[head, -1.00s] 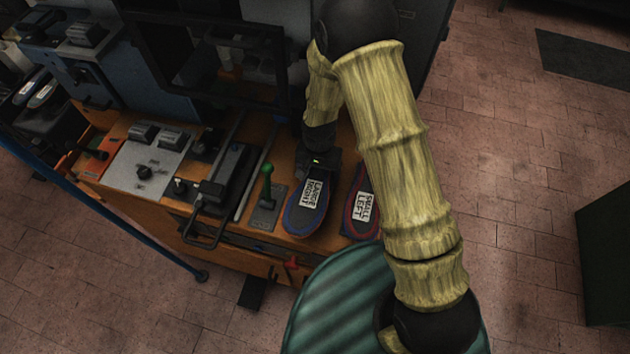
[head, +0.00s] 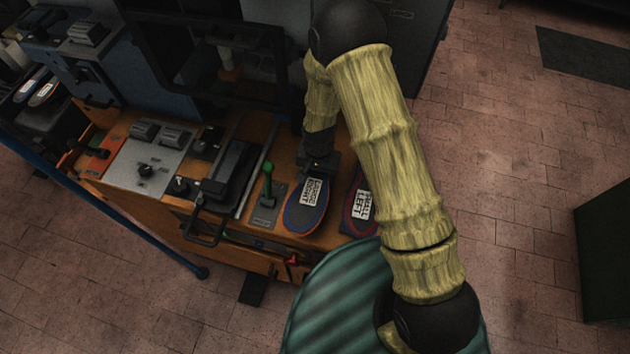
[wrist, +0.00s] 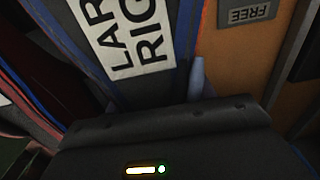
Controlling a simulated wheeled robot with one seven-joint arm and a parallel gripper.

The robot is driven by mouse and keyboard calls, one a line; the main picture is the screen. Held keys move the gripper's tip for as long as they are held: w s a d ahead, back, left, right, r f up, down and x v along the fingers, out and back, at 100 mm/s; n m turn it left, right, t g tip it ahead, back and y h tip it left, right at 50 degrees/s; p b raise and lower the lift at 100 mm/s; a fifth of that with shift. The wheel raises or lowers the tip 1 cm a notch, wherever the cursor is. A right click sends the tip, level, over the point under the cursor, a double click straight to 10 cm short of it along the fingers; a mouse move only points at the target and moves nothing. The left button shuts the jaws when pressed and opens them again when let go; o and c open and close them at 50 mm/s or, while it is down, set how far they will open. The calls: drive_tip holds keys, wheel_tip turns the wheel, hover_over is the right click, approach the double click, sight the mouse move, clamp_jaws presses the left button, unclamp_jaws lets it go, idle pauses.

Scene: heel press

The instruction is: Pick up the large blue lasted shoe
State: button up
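The large blue-edged shoe (head: 300,218) lies sole up on the orange bench, with a white label reading LARGE RIGHT. My gripper (head: 318,164) is over its rear end, close above or touching; I cannot tell which. In the wrist view the shoe's dark sole (wrist: 165,82) and label fill the upper middle.
A red-edged shoe labelled SMALL LEFT (head: 358,218) lies close to the right. A green-handled lever (head: 267,180) stands close to the left, beside a black press mechanism (head: 232,175). A dark machine frame rises behind. Open floor lies right.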

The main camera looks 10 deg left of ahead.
drive_tip(key=c, duration=0.5)
drive_tip(key=shift+r, duration=0.1)
drive_tip(key=shift+r+b, duration=1.35)
drive_tip(key=shift+r, duration=3.6)
